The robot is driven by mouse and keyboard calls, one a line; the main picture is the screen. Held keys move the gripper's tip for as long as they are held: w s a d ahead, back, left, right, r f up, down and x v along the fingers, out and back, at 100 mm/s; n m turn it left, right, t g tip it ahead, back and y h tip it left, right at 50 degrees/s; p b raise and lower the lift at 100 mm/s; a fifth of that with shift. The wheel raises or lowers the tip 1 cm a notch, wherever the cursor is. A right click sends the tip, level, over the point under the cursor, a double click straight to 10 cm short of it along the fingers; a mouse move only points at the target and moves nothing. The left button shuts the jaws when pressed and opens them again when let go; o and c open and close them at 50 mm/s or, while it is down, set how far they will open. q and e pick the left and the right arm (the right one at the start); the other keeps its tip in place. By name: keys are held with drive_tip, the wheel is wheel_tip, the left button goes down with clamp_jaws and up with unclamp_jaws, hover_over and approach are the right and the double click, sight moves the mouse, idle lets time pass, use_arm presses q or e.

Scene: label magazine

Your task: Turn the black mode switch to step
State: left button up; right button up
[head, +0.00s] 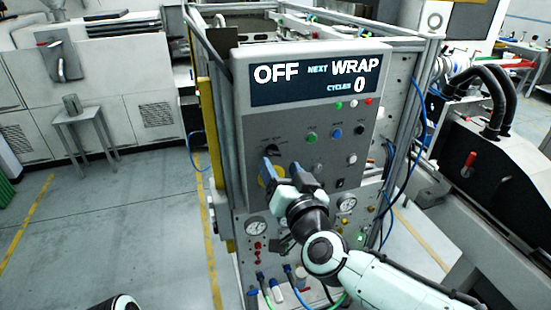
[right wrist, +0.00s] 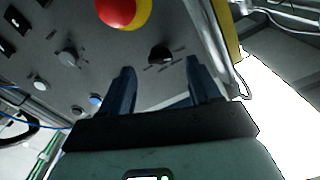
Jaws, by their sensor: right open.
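The black mode switch (head: 271,149) is a small dark knob at the left of the grey control panel (head: 300,122). In the right wrist view the switch (right wrist: 160,54) appears between and beyond the two finger tips. My right gripper (head: 280,165) is open, with its blue-grey fingers pointing at the panel just below the switch. It also shows in the right wrist view (right wrist: 160,67), with nothing between its fingers. The switch's pointer direction and small labels are too small to read. The panel display (head: 315,80) reads OFF, NEXT WRAP and CYCLES 0. My left gripper is out of view.
A red button on a yellow base (right wrist: 120,10) is close to the switch; my right gripper mostly hides it in the head view. Gauges (head: 256,228) and hoses are below.

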sight(276, 160)
drive_tip(key=x, duration=0.4)
drive_tip(key=shift+w, duration=0.1)
drive_tip(key=c, duration=1)
drive_tip(key=shift+c, duration=0.2)
